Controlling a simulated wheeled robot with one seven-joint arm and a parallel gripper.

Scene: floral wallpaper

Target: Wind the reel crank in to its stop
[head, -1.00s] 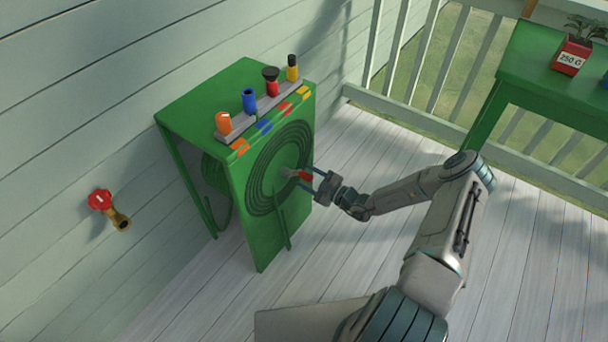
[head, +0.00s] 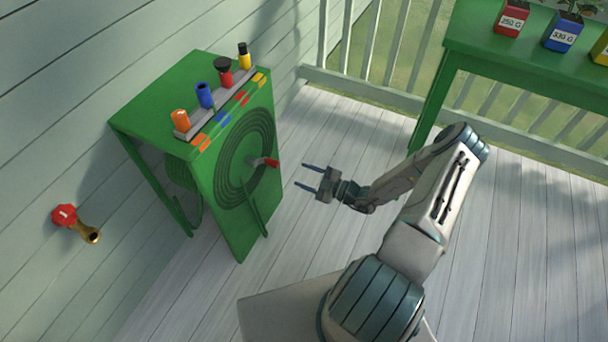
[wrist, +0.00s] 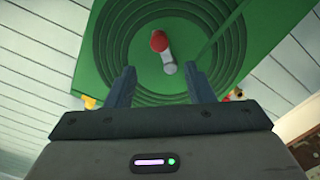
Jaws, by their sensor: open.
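The green hose reel cabinet (head: 236,235) stands against the wall, with ringed grooves on its front face. The crank's red knob (head: 270,163) sits on a short grey arm at the middle of the rings, its arm pointing right in the head view. In the wrist view the red knob (wrist: 159,41) and the grey crank arm (wrist: 167,66) lie ahead, beyond the fingertips. My gripper (head: 307,175) is open and empty, to the right of the knob with a clear gap. It also shows in the wrist view (wrist: 160,80), its fingers apart and touching nothing.
Orange, blue, red and yellow nozzles stand on a grey strip (head: 222,104) on the cabinet top. A red-handled brass tap (head: 75,222) is on the wall. A green table (head: 490,55) with labelled pots stands at the upper right. Deck floor in front is clear.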

